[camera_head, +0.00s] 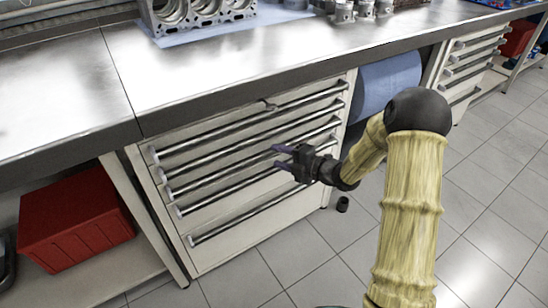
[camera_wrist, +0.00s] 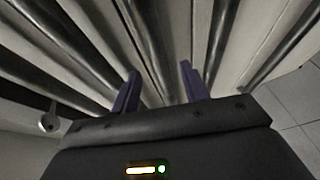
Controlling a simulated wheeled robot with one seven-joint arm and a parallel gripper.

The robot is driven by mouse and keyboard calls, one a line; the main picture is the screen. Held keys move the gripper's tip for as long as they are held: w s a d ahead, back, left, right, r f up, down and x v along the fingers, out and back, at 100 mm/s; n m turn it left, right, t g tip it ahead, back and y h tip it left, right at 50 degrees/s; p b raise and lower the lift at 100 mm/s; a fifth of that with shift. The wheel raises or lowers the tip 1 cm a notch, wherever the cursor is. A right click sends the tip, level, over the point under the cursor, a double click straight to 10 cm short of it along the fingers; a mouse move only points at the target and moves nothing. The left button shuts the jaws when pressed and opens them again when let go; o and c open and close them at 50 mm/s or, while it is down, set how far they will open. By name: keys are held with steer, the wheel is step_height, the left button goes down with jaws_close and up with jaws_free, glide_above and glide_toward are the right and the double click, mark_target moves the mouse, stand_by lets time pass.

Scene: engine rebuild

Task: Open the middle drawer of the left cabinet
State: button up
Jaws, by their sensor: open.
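The left cabinet (camera_head: 225,240) is white, under the workbench, with several stacked drawers that all look closed. Each has a long metal bar handle. The middle drawer's handle (camera_head: 225,168) runs across the front and passes behind my gripper at its right part. My gripper (camera_head: 279,157) is open and empty, in front of the right half of the cabinet at about the height of the middle and lower handles. In the wrist view, the purple fingers (camera_wrist: 160,78) point at the drawer fronts, and one bar handle (camera_wrist: 142,50) appears between them. I cannot tell whether the fingertips reach around it.
The metal benchtop (camera_head: 65,85) overhangs the drawers and carries an engine block (camera_head: 200,15). A red bin (camera_head: 75,222) sits on a shelf at left. A blue roll (camera_head: 388,85) hangs right of the cabinet.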

steer(key=shift+x, duration=1.4)
jaws_close()
steer(key=shift+d, duration=0.2)
